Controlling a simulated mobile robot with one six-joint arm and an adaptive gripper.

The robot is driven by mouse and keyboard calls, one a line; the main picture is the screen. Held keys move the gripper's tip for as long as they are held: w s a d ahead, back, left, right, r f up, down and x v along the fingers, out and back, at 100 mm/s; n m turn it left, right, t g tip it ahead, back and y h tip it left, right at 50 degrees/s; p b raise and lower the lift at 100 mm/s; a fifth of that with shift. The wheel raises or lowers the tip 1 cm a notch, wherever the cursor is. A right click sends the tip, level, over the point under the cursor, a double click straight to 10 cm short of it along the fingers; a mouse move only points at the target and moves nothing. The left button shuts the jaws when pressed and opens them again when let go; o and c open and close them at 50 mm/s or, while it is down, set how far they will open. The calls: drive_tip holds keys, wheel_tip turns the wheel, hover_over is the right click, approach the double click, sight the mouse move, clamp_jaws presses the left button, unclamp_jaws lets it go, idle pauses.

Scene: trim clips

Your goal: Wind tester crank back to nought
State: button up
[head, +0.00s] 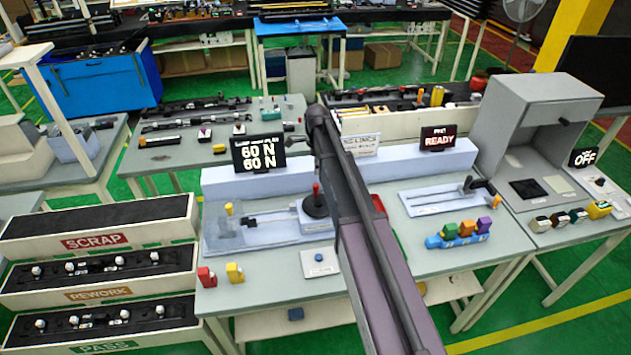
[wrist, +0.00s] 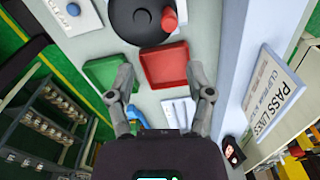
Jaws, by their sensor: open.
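The tester crank is a dark disc (head: 313,207) with an upright red knob (head: 316,189), at the right end of the tester (head: 270,228) in the head view. In the wrist view the disc (wrist: 128,20) is at the top and the red knob (wrist: 170,19) stands at its right side. A black display (head: 258,155) above the tester reads 60 N on two lines. My gripper (wrist: 165,88) is open and empty, its fingers apart from the crank, over the red tray's near edge in the wrist picture. My arm hides it in the head view.
A red tray (wrist: 167,66) and a green tray (wrist: 107,72) lie below the crank in the wrist view. A PASS LINES sign (wrist: 274,95) stands to the right. In the head view, red and yellow clips (head: 235,272) sit at the bench's front left, and a READY display (head: 438,139) stands right.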

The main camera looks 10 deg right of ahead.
sight(316, 185)
drive_tip(key=shift+w+r+m, duration=0.5)
drive_tip(key=shift+w, duration=0.15)
drive_tip(key=shift+f, duration=0.2)
wheel_tip(316, 185, down, 13)
drive_tip(key=b, duration=1.3)
drive_tip(key=shift+f, duration=0.2)
clamp_jaws()
